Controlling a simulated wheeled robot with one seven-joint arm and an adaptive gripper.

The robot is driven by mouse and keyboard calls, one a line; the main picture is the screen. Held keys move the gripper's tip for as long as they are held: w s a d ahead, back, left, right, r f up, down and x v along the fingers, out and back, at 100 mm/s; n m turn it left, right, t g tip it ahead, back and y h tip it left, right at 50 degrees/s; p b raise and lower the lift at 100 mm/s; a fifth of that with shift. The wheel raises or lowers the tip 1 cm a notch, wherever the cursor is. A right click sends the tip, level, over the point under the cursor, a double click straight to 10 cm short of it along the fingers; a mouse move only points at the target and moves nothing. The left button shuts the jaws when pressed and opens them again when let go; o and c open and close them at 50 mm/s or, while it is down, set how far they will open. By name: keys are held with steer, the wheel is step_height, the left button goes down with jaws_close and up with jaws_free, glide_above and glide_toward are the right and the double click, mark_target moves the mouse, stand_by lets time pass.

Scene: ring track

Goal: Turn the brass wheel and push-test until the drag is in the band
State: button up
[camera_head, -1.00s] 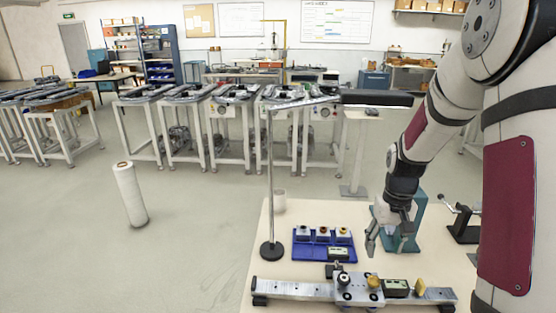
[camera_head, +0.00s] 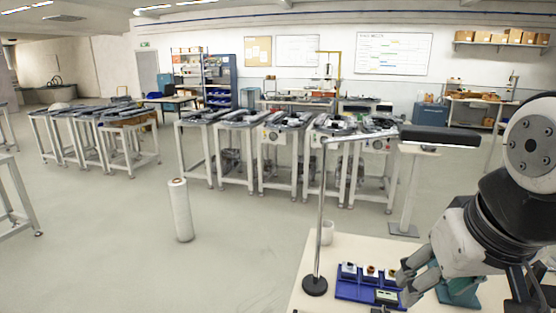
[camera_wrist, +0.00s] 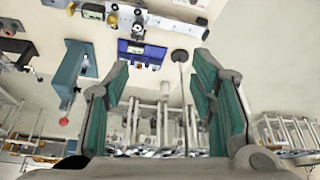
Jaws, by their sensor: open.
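The rail (camera_wrist: 180,23) with its sliding carriage (camera_wrist: 126,20) lies along the top of the wrist view, which looks upside down. A small display box (camera_wrist: 93,11) sits beside the carriage. In the head view the rail is below the picture edge. My gripper (camera_head: 408,283) is above the bench, by the right end of the blue tray (camera_head: 345,292). In the wrist view my gripper (camera_wrist: 160,65) is open, with nothing between its fingers, apart from the rail and carriage.
The blue tray holds several small round-topped pieces. A thin stand (camera_head: 320,215) rises at the bench's left with an arm reaching right. A teal fixture (camera_wrist: 68,75) stands on the bench. A white roll (camera_head: 180,210) stands on open floor.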

steer(key=shift+t, duration=0.4)
steer(key=s, duration=0.1)
steer(key=s+a, duration=0.1)
steer(key=s, duration=0.1)
steer(key=shift+s+a+r, duration=0.25)
steer(key=shift+s+r, duration=0.05)
steer(key=shift+s, duration=0.05)
steer(key=shift+c, duration=0.2)
stand_by(0.5)
